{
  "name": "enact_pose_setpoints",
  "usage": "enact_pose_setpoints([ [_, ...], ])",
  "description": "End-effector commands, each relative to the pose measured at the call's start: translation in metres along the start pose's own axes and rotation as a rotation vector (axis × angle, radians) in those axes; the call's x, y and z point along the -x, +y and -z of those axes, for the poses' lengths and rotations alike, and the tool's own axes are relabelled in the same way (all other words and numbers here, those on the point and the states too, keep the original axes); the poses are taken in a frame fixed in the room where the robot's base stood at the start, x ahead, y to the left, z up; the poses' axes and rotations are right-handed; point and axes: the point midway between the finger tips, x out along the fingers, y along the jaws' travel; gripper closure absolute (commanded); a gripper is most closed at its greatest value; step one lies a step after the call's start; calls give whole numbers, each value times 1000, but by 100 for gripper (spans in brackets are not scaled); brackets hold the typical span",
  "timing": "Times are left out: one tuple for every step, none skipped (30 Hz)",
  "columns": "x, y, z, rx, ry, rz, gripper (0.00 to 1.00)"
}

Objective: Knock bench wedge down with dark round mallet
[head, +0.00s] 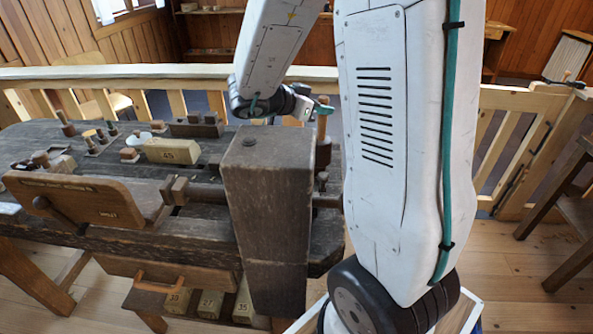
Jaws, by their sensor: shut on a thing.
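My arm reaches over the workbench, and its wrist hangs behind the big dark wooden block. My gripper (320,110) shows only in part, as small teal finger parts right of the wrist. It is shut on a brown, upright, round wooden piece (323,127). This may be the dark round mallet, but its lower part is hidden behind the block and my arm. I cannot pick out the bench wedge for certain.
The workbench (190,235) carries a wooden vise jaw (85,200), a pale block marked 45 (172,151) and several small pegs and tools toward the left. A drawer (165,280) and several numbered blocks lie below. A wooden railing (170,73) runs behind.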

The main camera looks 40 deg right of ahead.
Motion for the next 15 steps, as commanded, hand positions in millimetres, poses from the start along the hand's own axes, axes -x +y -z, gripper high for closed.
enact_pose_setpoints([
  [-3, 0, -7, 5, 0, -1, 100],
  [-4, 0, -10, 3, 0, -1, 100],
  [-6, 0, -15, 3, -1, -1, 100],
  [-6, 0, -14, 1, -1, 0, 100],
  [-6, 0, -14, 0, -1, 0, 100],
  [-6, 0, -13, 0, -1, 0, 100],
  [-6, 0, -13, 0, -1, 0, 100],
  [-6, 0, -13, 0, -1, 0, 100],
  [-6, 0, -13, 0, -1, 0, 100],
  [-6, 0, -13, 0, -1, 0, 100],
  [-5, 0, -12, 0, -1, 0, 100],
  [-5, 0, -11, -1, -1, 0, 100],
  [-4, 0, -9, -2, -1, 0, 100],
  [-3, 0, -7, -3, 0, 0, 100],
  [-2, 0, -4, -3, 0, 1, 100],
])
